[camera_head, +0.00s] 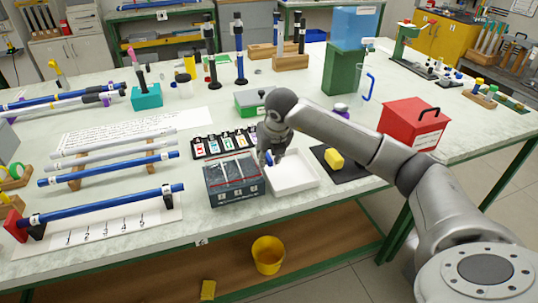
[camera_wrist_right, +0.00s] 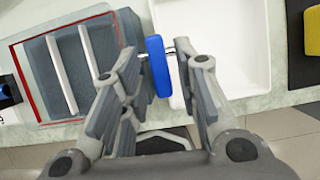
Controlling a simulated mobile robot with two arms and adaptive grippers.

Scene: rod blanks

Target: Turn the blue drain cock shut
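The blue drain cock (camera_wrist_right: 158,66) shows in the right wrist view as a flat blue handle on a short metal stem, near the right side of a grey box (camera_wrist_right: 40,95). In the head view a bit of the blue cock (camera_head: 268,158) shows beside my gripper, between the grey box (camera_head: 236,191) and a white tray (camera_head: 293,184). My right gripper (camera_wrist_right: 162,62) is open, with its fingers on both sides of the handle. A gap shows at the right finger; contact at the left finger is unclear. My left gripper is not in view.
Behind are a rack of colored cards (camera_head: 222,143) and a green box (camera_head: 250,104). A red box (camera_head: 409,124) stands at right.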

